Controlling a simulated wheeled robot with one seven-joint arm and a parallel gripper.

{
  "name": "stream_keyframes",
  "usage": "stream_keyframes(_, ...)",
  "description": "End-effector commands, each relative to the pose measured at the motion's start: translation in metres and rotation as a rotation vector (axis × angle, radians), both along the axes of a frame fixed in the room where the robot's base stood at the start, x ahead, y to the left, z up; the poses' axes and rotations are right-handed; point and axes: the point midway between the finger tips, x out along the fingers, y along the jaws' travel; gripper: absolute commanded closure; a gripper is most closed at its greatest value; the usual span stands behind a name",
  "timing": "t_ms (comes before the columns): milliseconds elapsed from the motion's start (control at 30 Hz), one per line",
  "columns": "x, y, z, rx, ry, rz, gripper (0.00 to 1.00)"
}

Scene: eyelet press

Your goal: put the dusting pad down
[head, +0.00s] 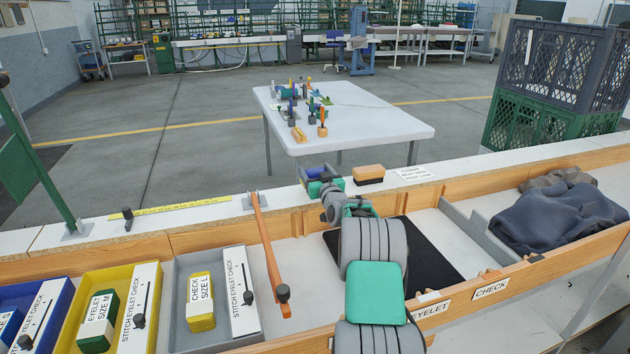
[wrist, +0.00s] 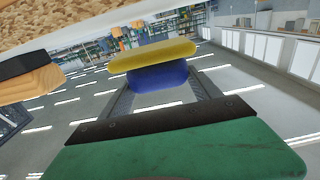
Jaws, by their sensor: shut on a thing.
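The dusting pad (wrist: 152,72), a yellow layer against a blue one, is between the dark fingers of my gripper (head: 320,174) in the wrist view. My gripper is shut on it. In the head view my gripper is at the white ledge (head: 190,212) along the far side of the bench, and the pad is mostly hidden by it. I cannot tell whether the pad touches the ledge.
A wood-and-black block (head: 369,174) sits on the ledge just right of my gripper, beside a printed card (head: 413,174). A yellow ruler strip (head: 184,205) lies to the left. A white table (head: 375,122) with several small items stands beyond. Dark cloth (head: 556,218) lies at right.

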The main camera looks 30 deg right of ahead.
Motion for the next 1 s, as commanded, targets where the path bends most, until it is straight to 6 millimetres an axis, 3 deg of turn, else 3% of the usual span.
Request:
stream_keyframes(167, 0.001, 0.001, -0.03, 0.003, 0.002, 0.001, 0.77)
stream_keyframes(567, 0.001, 0.001, -0.036, 0.001, 0.001, 0.001, 0.77)
stream_keyframes(600, 0.0, 0.001, -0.035, 0.001, 0.002, 0.001, 0.24)
stream_keyframes(833, 0.0, 0.001, -0.035, 0.001, 0.002, 0.001, 0.06)
stream_keyframes(1000, 0.0, 0.001, -0.035, 0.001, 0.002, 0.001, 0.06)
